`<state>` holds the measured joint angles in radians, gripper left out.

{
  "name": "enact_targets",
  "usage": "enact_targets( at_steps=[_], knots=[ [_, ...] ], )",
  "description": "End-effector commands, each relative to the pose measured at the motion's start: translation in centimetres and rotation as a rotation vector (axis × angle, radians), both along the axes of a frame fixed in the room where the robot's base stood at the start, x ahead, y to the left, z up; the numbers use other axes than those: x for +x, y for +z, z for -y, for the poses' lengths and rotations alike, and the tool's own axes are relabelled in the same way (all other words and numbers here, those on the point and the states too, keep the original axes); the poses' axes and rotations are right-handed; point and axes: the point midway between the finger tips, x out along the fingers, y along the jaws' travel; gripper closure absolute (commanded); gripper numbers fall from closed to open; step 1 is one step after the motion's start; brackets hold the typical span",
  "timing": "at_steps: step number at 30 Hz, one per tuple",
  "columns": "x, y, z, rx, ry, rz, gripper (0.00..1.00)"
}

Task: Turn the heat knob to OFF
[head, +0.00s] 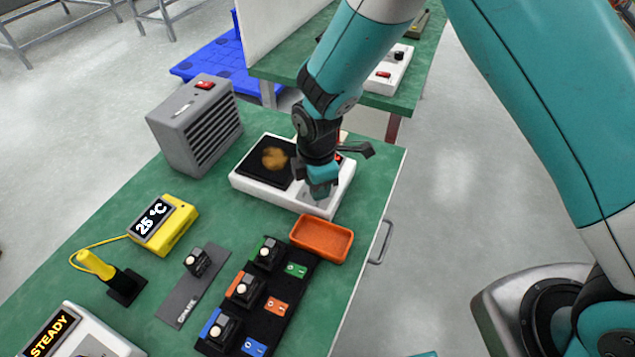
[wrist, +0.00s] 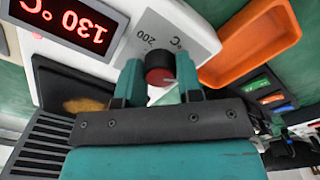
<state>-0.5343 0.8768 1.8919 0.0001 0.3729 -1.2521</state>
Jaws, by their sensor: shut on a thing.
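The heat knob (wrist: 160,68) is a dark knob with a red face and a pale pointer line, on the front panel of a white hot plate (head: 245,184). In the wrist view my gripper (wrist: 161,85) has its teal fingers on either side of the knob, shut on it. The dial print by it reads 200 and °C; an OFF mark is not visible. The plate's red display (wrist: 68,18) reads 130 °C, upside down in this view. In the head view my gripper (head: 322,185) hides the knob. A brown patch (head: 274,158) lies on the black heating surface.
An orange tray (head: 322,257) sits close beside the hot plate. A grey vented box (head: 180,130) stands behind it. A yellow thermometer (head: 178,222) reading 25 °C and a black rack (head: 289,319) with several modules are nearer on the green bench.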

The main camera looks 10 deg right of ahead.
Motion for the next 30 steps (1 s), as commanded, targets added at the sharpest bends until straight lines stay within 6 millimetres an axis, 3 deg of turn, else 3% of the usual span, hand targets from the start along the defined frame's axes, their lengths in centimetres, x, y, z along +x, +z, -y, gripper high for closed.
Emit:
enact_targets(
  at_steps=[1,2,5,17,20,30],
  knots=[
    [0.0,0.1,0.0,0.001,0.002,0.0,0.9],
    [0.0,0.1,0.0,0.001,0.001,0.0,0.62],
    [0.0,0.1,0.0,0.001,0.001,0.0,0.41],
    [0.1,0.9,0.0,0.001,0.0,0.002,0.41],
    [0.1,2.5,0.0,0.002,0.0,0.004,0.41],
    [0.1,11.1,-0.1,0.004,0.0,0.006,0.41]
  ],
)
